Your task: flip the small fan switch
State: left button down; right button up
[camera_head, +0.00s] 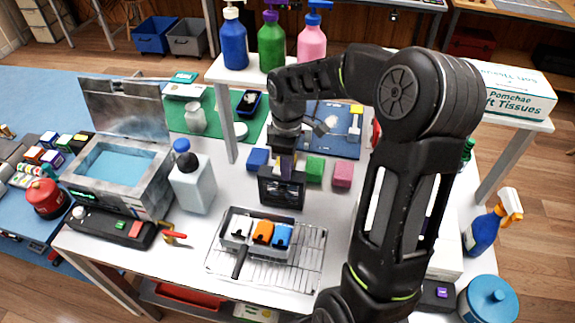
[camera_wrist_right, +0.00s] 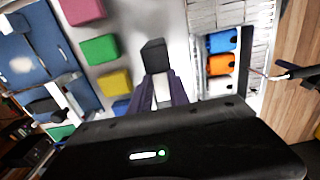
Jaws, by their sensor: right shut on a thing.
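The small fan (camera_head: 282,189) looks like a dark, square, upright box with a framed front, standing at the middle of the white table. Its dark top also shows in the wrist view (camera_wrist_right: 153,50). My right gripper (camera_head: 287,170) points down onto it from above. Its purple fingers (camera_wrist_right: 164,88) are shut on the upper part of the fan. The fan's switch cannot be made out, and part of the fan is hidden behind the fingers and gripper body. My left gripper is not in view.
A wire rack (camera_head: 305,268) with a tray of orange and blue items lies in front of the fan. Blue (camera_head: 257,159), green (camera_head: 314,169) and pink (camera_head: 342,175) blocks stand behind it. A white bottle (camera_head: 193,185) and metal basin (camera_head: 112,168) are at left.

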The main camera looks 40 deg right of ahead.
grip_shut()
jog(key=shift+r, duration=0.1)
jog(key=shift+w+a+r+g+h+p, duration=0.15)
jog(key=shift+w+a+g+h+p, duration=0.1)
jog(key=shift+g+h+p, duration=0.25)
jog(key=shift+w+g+h+p, duration=0.1)
jog(key=shift+g+h+p, duration=0.45)
jog(key=shift+g, duration=0.25)
jog(key=o, duration=0.8)
grip_release()
